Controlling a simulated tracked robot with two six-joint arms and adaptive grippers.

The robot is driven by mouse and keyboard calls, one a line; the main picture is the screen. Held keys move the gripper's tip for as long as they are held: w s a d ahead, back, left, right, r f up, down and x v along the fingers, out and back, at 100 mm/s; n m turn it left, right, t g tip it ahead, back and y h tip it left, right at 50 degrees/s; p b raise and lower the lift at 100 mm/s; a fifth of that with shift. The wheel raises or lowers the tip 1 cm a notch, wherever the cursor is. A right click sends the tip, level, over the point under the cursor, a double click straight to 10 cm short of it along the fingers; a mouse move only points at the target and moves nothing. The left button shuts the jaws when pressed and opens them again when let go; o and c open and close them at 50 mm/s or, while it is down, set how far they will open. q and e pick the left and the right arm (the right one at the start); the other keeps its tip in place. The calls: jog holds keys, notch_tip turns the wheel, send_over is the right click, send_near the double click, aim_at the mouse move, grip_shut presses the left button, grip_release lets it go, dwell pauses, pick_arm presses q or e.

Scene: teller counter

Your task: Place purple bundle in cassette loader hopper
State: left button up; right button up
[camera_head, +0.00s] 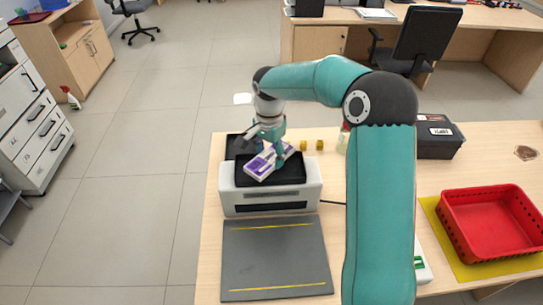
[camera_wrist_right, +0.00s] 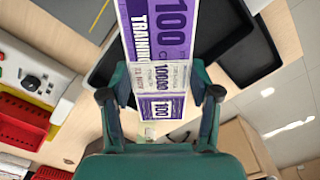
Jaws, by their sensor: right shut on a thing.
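The purple bundle (camera_head: 262,164) is a purple and white stack of training notes marked 100. My right gripper (camera_head: 275,146) is shut on it and holds it tilted over the black hopper of the white cassette loader (camera_head: 270,201). Whether the bundle touches the hopper cannot be told. In the right wrist view the bundle (camera_wrist_right: 160,45) reaches out between the two fingers (camera_wrist_right: 160,98), with the black trays (camera_wrist_right: 248,52) of the loader behind it. My left gripper is not in view.
A grey mat (camera_head: 274,262) with yellow lines lies before the loader. A red basket (camera_head: 492,228) stands on a yellow mat (camera_head: 440,232) at right. A black box (camera_head: 437,138) and small yellow blocks (camera_head: 304,146) are at the back. My right arm hides part of the counter.

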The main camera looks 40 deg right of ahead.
aim_at(269, 157)
jog(key=shift+f, duration=0.7)
jog(key=o, duration=1.3)
jog(key=shift+f, duration=0.1)
notch_tip(269, 157, up, 12)
jog(key=shift+r, duration=0.15)
